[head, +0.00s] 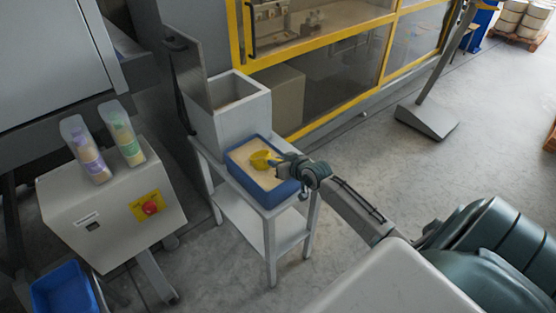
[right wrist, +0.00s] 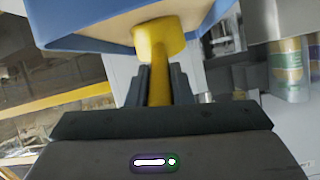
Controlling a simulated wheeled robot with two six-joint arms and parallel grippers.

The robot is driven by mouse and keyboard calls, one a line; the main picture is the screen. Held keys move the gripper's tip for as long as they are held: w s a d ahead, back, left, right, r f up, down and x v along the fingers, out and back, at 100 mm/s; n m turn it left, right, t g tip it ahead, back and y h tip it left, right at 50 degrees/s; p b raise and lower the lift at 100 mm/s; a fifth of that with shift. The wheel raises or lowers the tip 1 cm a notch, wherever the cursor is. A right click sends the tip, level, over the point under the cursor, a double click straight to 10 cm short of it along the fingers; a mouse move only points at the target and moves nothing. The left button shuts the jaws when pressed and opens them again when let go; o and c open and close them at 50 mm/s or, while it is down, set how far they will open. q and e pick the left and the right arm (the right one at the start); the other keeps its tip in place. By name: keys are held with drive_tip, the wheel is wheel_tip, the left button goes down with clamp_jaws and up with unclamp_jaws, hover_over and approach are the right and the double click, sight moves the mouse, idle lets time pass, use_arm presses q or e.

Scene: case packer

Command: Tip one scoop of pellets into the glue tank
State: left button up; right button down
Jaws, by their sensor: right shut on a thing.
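A yellow scoop (head: 261,159) is at the blue tub (head: 288,189) of pale pellets. My right gripper (head: 279,164) is shut on the scoop's handle and reaches over the tub's right side. In the right wrist view the handle (right wrist: 159,85) stands between the two fingers (right wrist: 160,88), with the scoop's bowl beyond, against the pellets. How full the bowl is cannot be seen. The grey glue tank (head: 232,122) stands directly behind the tub, its lid (head: 186,72) raised on the left and its top open. My left gripper is not in view.
The tub stands on a grey table (head: 270,222) with a lower shelf. A cabinet (head: 112,215) with a red button and two bottles (head: 125,134) is on the left. A yellow-framed machine (head: 330,85) is behind.

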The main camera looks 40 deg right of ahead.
drive_tip(key=shift+f, duration=0.25)
drive_tip(key=shift+f+b, duration=0.4)
drive_tip(key=shift+f, duration=0.1)
idle(0.3)
wheel_tip(320, 180, up, 9)
drive_tip(key=p, duration=0.8)
drive_tip(key=shift+r, duration=0.1)
drive_tip(key=shift+a, duration=0.1)
idle(0.6)
